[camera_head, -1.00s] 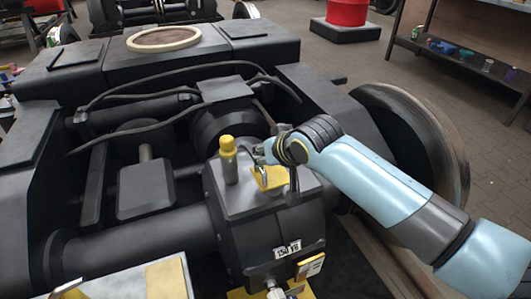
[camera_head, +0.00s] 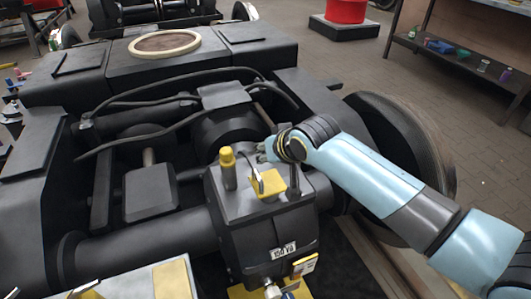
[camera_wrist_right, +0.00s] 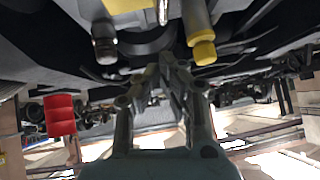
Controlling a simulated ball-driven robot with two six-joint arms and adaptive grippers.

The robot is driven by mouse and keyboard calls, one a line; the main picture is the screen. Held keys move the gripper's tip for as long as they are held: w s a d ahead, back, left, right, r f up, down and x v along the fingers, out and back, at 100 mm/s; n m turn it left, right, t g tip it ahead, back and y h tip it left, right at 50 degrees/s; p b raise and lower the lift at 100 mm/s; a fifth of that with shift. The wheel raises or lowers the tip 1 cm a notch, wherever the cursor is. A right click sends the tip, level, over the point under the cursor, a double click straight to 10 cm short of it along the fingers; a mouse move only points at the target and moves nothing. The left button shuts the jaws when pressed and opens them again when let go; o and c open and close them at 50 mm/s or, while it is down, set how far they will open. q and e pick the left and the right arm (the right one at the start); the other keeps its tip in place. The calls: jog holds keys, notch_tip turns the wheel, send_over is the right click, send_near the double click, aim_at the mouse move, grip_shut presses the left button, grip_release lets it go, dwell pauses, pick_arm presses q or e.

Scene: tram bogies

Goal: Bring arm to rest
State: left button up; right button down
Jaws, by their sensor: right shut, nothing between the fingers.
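My right arm comes in from the right in the head view. Its gripper (camera_head: 266,150) is over the top of the black gearbox housing (camera_head: 265,225), behind a yellow plate (camera_head: 268,184). A yellow-capped post (camera_head: 227,166) stands on the housing, left of the gripper. In the right wrist view the two fingers of the gripper (camera_wrist_right: 168,62) come together at the tips, with nothing held. A yellow-capped cylinder (camera_wrist_right: 202,45) shows beside them there. Whether the gripper touches the housing cannot be told.
The black bogie frame (camera_head: 100,75) with cables and axle surrounds the housing. A large wheel (camera_head: 400,150) stands behind my right arm. A shelf (camera_head: 460,66) with small items is at the upper right. A red drum (camera_head: 346,11) stands at the back. Paved floor lies between.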

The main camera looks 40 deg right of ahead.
jog(key=p+v, duration=0.1)
jog(key=v, duration=0.9)
